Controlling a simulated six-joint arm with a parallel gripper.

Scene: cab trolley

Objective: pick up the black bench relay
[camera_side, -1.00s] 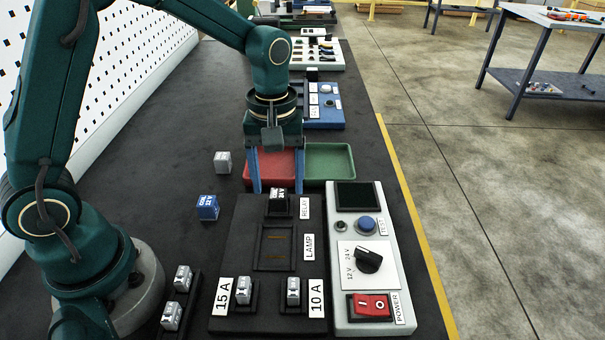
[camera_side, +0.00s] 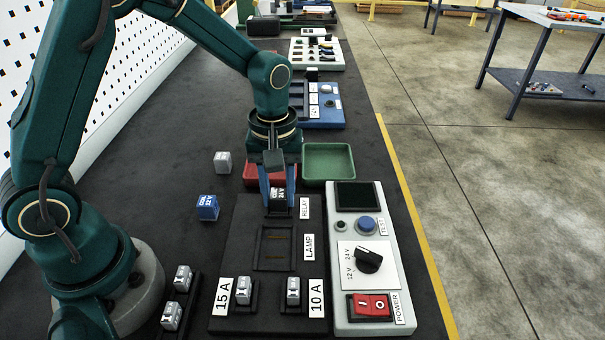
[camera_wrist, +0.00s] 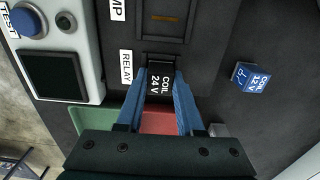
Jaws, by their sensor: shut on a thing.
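The black bench relay (camera_side: 278,204) sits at the RELAY position at the far end of the black board (camera_side: 240,240). Its top reads "COIL 24 V" in the wrist view (camera_wrist: 160,86). My gripper (camera_side: 278,190) points down over it, with a blue finger on each side. In the wrist view my gripper (camera_wrist: 161,88) is shut on the relay. The fingers hide the relay's sides, and I cannot tell whether it is lifted from its socket.
A blue "COIL 12 V" relay (camera_side: 207,208) and a grey cube (camera_side: 222,162) stand left of the board. A red tray (camera_side: 258,172) and green tray (camera_side: 328,162) lie behind. A grey control panel (camera_side: 345,225) stands close on the right.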

